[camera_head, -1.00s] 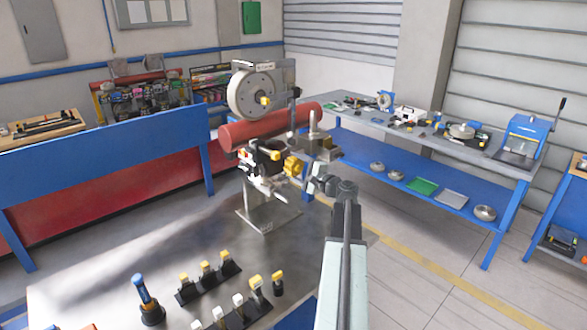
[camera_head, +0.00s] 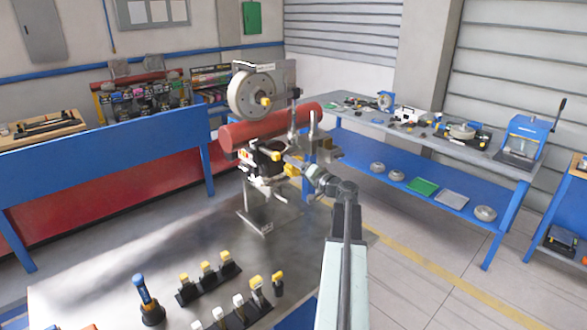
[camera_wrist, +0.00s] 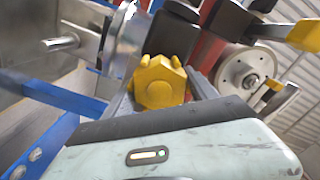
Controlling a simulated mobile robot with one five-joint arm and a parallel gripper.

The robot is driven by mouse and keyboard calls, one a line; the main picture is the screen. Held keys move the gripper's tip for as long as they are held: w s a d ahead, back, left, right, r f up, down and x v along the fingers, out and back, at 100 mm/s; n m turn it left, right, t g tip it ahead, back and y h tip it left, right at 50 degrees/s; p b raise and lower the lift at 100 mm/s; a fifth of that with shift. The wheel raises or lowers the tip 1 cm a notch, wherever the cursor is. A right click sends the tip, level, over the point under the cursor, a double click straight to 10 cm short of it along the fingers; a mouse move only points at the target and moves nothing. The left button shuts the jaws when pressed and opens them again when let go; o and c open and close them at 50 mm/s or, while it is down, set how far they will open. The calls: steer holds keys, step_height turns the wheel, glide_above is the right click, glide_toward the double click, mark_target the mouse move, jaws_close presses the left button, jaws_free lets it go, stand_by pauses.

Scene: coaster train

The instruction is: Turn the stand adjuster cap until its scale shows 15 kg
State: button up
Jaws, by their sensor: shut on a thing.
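The yellow lobed knob, which I take for the stand adjuster cap (camera_head: 291,170), sits on the metal stand (camera_head: 257,212) at the bench's far end. In the wrist view the cap (camera_wrist: 160,84) lies between the two fingers of my gripper (camera_wrist: 163,92). My gripper (camera_head: 299,165) reaches it from the right in the head view and is shut on it, partly hiding it. No scale or kg mark can be read in either view.
A large grey reel (camera_head: 252,95) and a red cylinder (camera_head: 262,131) stand close above and behind the cap. Yellow-topped tools (camera_head: 208,272) and a blue-handled tool (camera_head: 147,300) stand at the bench's front. The middle of the bench is clear.

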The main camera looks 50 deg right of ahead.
steer(key=n, duration=0.7)
steer(key=shift+a, duration=0.15)
steer(key=n, duration=1.3)
steer(key=shift+a+f, duration=0.1)
steer(key=n, duration=0.6)
steer(key=shift+n, duration=0.3)
steer(key=o, duration=1.4)
steer(key=shift+c, duration=0.2)
